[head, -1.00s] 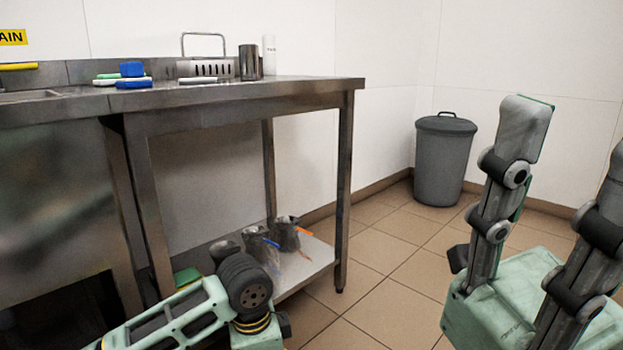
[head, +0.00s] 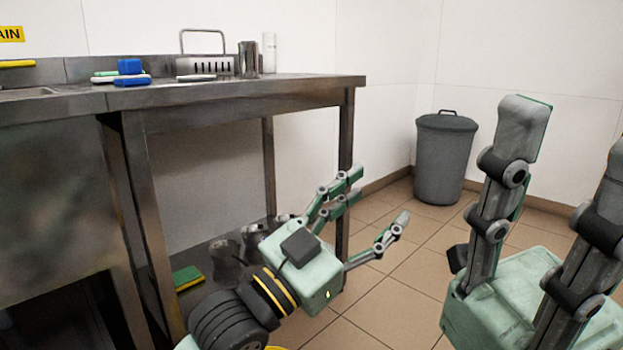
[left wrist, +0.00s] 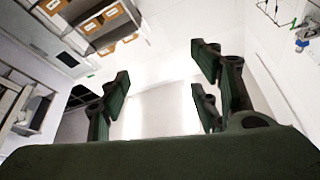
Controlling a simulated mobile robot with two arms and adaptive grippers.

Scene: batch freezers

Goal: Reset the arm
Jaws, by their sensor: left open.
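My left gripper (head: 376,204) is open and empty in front of the steel table in the head view, its fingers spread and pointing up and to the right. In the left wrist view, its open fingers (left wrist: 158,75) have nothing between them, only pale wall behind. My right gripper (head: 572,135) stands large at the right edge of the head view. Its fingers point up, wide apart and empty; one is partly cut off by the frame.
The steel table (head: 240,93) carries sponges (head: 130,67), a slotted holder (head: 205,65) and a metal cup (head: 249,60). Metal jugs (head: 226,262) and a green sponge (head: 187,277) are on its lower shelf, partly hidden. A grey bin (head: 443,160) stands in the corner. Tiled floor is clear.

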